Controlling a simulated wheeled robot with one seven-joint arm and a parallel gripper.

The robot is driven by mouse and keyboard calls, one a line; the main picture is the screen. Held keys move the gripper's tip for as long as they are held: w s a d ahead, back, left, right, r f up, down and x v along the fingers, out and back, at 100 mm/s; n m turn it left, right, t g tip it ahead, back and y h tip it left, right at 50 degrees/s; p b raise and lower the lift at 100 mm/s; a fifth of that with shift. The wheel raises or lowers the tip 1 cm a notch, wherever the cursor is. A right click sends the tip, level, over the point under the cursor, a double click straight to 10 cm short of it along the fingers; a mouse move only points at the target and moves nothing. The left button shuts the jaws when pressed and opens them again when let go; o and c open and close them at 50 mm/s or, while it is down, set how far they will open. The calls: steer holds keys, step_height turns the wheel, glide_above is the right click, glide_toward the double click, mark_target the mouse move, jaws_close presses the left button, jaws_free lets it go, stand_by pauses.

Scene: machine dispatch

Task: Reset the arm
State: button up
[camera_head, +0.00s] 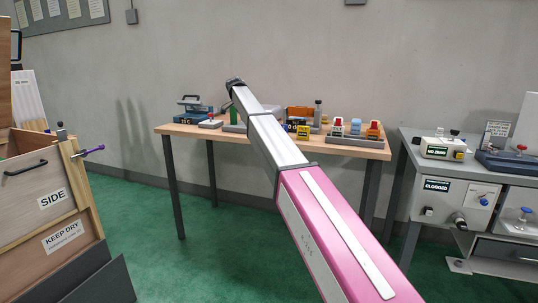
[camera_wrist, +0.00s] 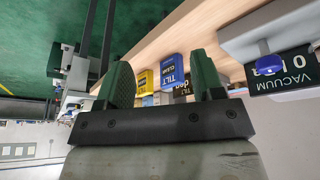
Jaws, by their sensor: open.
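My gripper (camera_wrist: 161,78) is open in the wrist view, its two green fingers apart with nothing held between them.
A black VACUUM label (camera_wrist: 283,70) on a grey device is close at the right in the wrist view. In the head view a wooden crate (camera_head: 38,205) stands left and a grey bench (camera_head: 408,160) right.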

steer(key=s+d+f+n+y, duration=0.1)
steer(key=s+d+f+n, duration=0.1)
steer(key=s+d+f, duration=0.65)
steer(key=s+d+f+n+g, duration=0.15)
steer(key=s+d+f, duration=0.35)
steer(key=f, duration=0.7)
steer(key=s+d+f+n+t+y, duration=0.1)
steer(key=s+d+f+n, duration=0.3)
steer(key=s+f, duration=0.5)
steer(key=s+d+f+n, duration=0.1)
steer(key=s+d+f, duration=0.3)
steer(key=s, duration=0.5)
steer(key=s+d+f+n+y, duration=0.1)
steer(key=s+d+f+n, duration=0.1)
steer(key=s+d+f, duration=0.2)
steer(key=s+d+f+n+g, duration=0.1)
steer(key=s+d+f, duration=0.3)
steer(key=s+f, duration=0.4)
steer(key=s, duration=0.5)
steer(key=shift+s+y, duration=0.35)
steer(key=shift+y, duration=0.05)
